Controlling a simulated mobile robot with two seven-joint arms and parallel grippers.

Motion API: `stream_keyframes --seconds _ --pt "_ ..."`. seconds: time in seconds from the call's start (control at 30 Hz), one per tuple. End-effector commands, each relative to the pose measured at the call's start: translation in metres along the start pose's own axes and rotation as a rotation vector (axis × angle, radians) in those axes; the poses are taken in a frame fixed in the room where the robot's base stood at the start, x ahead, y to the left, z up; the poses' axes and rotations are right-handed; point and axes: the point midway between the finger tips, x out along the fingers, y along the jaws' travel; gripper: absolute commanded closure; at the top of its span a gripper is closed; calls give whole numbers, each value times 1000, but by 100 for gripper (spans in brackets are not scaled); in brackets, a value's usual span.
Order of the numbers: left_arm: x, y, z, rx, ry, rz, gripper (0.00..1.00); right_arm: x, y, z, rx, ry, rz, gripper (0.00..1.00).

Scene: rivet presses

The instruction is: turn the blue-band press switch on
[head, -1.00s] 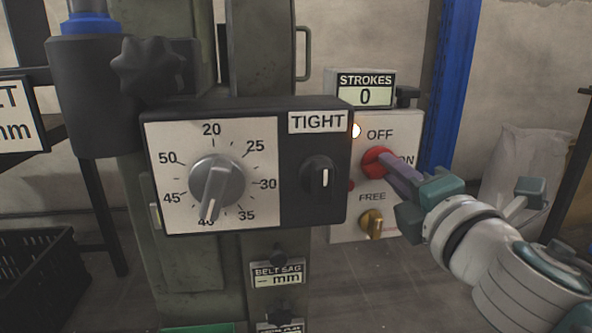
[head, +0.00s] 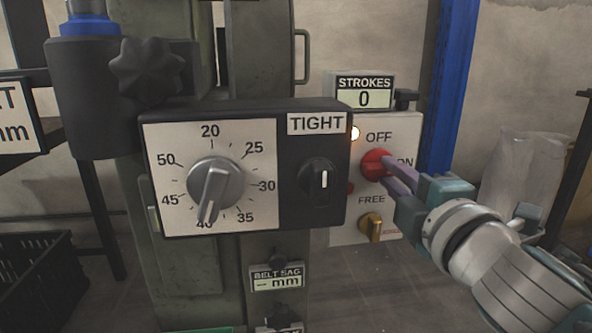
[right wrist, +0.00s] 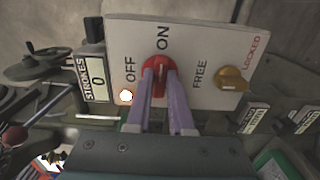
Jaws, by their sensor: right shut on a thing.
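The switch is a red round knob (head: 376,164) on a pale panel (head: 403,130), with OFF printed above it and ON to its right. It also shows in the right wrist view (right wrist: 157,66). My right gripper (head: 392,172) is shut on the red knob, its purple fingers on either side in the right wrist view (right wrist: 159,82). A small lit lamp (head: 354,133) glows beside OFF. The press body is dark green, with a blue band (head: 90,27) around the black cylinder at upper left. My left gripper is not in view.
A dial box (head: 265,170) labelled TIGHT stands left of the panel. A yellow FREE/LOCKED knob (head: 371,226) sits below the red one. A STROKES counter (head: 364,95) reads 0 above the panel. A blue post (head: 444,80) stands behind at right.

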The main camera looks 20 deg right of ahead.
Motion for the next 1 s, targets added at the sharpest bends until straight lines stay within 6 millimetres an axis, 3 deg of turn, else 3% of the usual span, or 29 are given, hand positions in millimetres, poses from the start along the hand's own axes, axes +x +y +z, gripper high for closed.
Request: stream_keyframes --seconds 0.13,0.17,0.4,0.77,1.0 --pt "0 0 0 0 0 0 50 0 1 0 4 0 1 100" --pt "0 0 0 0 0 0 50 0 0 0 4 0 1 78" --pt "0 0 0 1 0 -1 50 0 0 0 2 0 1 51" --pt "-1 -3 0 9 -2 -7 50 -8 0 0 2 1 -2 50" --pt "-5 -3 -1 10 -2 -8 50 -52 0 0 4 -2 -4 50"
